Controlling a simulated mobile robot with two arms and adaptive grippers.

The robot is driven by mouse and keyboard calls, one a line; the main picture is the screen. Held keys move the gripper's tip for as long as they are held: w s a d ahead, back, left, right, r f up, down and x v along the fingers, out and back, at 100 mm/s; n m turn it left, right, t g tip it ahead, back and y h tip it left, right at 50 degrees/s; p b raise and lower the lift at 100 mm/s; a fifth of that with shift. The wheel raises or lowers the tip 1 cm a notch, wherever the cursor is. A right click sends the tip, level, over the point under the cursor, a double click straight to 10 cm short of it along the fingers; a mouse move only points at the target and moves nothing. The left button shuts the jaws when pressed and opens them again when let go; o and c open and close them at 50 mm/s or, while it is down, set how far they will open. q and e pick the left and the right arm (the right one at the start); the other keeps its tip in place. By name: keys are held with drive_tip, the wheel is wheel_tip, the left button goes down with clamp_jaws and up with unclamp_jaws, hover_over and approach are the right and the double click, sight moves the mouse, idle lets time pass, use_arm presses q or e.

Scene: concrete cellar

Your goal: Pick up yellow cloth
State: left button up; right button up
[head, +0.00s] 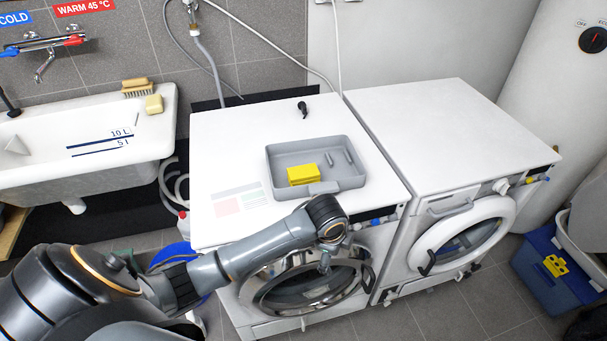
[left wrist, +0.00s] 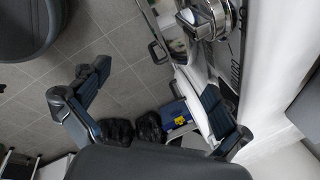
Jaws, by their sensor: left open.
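The yellow cloth (head: 303,175), a small folded block, lies in the front left part of a grey tray (head: 358,180) on top of the left washing machine. My left arm reaches in from the lower left in the head view, and its wrist end is in front of that machine, just short of the tray. My left gripper (left wrist: 155,80) shows in the left wrist view with its two fingers wide apart and nothing between them. The cloth is not visible in the left wrist view. My right gripper is in neither view.
Two small grey items lie in the tray's right part. A small black object (head: 303,109) lies behind it. The right machine's top (head: 450,130) is clear. A sink (head: 85,140) with brush and soap stands left. A blue box (head: 545,275) stands on the floor at right.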

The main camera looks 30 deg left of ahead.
use_arm(q)
drive_tip(key=w+a+r+m+y, duration=0.1)
drive_tip(key=w+a+r+m, duration=0.35)
drive_tip(key=r, duration=0.55)
drive_tip(key=m+y, duration=0.3)
drive_tip(key=m, duration=0.2)
approach(304, 172)
drive_tip(key=shift+g, duration=0.3)
drive_tip(key=p+x, duration=0.1)
drive_tip(key=x, duration=0.4)
drive_tip(key=shift+w+d, duration=0.1)
drive_tip(key=shift+d, duration=0.05)
drive_tip(key=p+x, duration=0.1)
drive_tip(key=x, duration=0.3)
drive_tip(key=shift+a, duration=0.2)
drive_tip(key=shift+w+a+f, duration=0.15)
drive_tip(key=shift+a+f, duration=0.05)
drive_tip(key=shift+f, duration=0.3)
drive_tip(key=c, duration=1)
